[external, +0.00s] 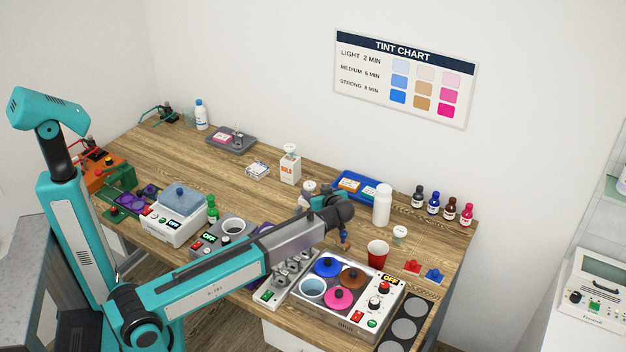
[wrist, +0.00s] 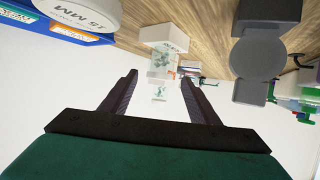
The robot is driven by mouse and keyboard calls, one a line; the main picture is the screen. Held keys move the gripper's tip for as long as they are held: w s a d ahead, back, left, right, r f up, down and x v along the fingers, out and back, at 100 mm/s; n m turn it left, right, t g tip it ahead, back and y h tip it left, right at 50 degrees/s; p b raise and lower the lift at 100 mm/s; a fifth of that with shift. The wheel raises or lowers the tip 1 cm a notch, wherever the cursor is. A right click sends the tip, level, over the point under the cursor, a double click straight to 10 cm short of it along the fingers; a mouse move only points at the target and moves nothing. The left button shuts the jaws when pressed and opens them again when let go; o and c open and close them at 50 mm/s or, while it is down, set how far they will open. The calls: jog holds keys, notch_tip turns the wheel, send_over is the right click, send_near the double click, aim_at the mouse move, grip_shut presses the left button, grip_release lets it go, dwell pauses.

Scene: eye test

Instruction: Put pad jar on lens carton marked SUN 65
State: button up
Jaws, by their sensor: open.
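A white carton (external: 290,171) with orange print stands near the middle of the table; the print is too small to read surely. A small white-lidded jar (external: 290,150) appears to stand on its top. The upside-down wrist view shows a pale carton (wrist: 165,35) with a clear item (wrist: 160,90) beyond my fingertips. I cannot tell which is the pad jar. My gripper (wrist: 158,85) is open, with nothing visibly held between its fingers. In the external view my wrist hides the fingers.
A white bottle (external: 383,206) and a blue tray (external: 343,194) stand right of the carton. A red cup (external: 377,253) and a pot heater (external: 356,325) are in front. A large grey object (wrist: 265,60) is close in the wrist view.

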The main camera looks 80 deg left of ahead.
jog(key=b+v, duration=0.1)
jog(key=v, duration=0.5)
jog(key=shift+w, duration=0.15)
dwell(0.6)
